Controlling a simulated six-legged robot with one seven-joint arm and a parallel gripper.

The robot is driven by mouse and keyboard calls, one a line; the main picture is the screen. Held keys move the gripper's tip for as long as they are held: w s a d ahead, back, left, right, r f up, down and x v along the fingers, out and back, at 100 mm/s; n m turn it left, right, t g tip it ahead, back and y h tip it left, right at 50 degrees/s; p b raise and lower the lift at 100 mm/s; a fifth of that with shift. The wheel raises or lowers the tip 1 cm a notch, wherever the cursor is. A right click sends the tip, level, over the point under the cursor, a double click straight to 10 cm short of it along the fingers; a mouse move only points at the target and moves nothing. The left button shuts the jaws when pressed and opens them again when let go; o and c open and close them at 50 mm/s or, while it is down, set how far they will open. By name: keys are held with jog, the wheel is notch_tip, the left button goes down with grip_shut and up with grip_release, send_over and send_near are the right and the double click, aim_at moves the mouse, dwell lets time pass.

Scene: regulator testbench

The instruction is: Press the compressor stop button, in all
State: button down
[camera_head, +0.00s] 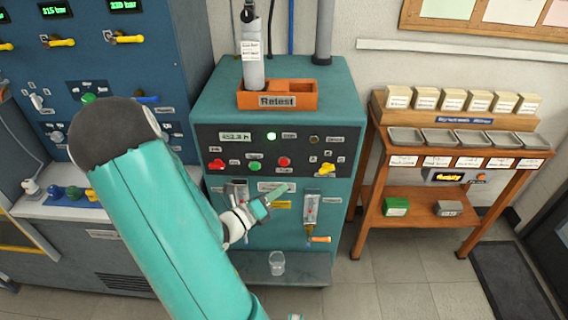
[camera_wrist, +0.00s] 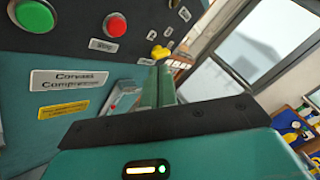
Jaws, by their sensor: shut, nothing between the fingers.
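The teal compressor cabinet (camera_head: 345,95) stands in the middle of the head view, with a dark control panel. A round red button (camera_head: 284,161), the likely stop button, sits on the panel right of a green button (camera_head: 255,166). In the wrist view the red button (camera_wrist: 115,25) is at the top, left of the fingers, and the green button (camera_wrist: 34,16) is at the upper left corner. My gripper (camera_head: 286,188) is shut and empty, in front of the cabinet just below the red button. Its green fingers (camera_wrist: 158,82) appear apart from the button.
A yellow knob (camera_head: 327,168) lies right of the red button, and a red knob (camera_head: 216,165) at the panel's left. An orange tray (camera_head: 308,98) holds a grey cylinder on top. A clear cup (camera_head: 277,263) stands on the lower shelf. A wooden rack (camera_head: 365,165) stands right.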

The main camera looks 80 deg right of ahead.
send_near(288, 163)
jog(key=shift+s+d+r, duration=0.15)
jog(key=shift+s+d, duration=0.75)
jog(key=shift+s, duration=0.1)
jog(key=shift+s+d+r, duration=0.15)
jog(key=shift+s+d, duration=0.8)
jog(key=shift+s, duration=0.05)
dwell(0.4)
jog(key=shift+w+d, duration=0.1)
jog(key=shift+d, duration=0.3)
jog(key=shift+w+d, duration=0.1)
jog(key=shift+d, duration=0.35)
dwell(0.6)
jog(key=shift+a, duration=0.1)
jog(key=shift+s+a, duration=0.2)
jog(key=shift+a, duration=0.55)
jog(key=a, duration=0.2)
jog(key=s+a, duration=0.1)
jog(key=a, duration=0.2)
dwell(0.4)
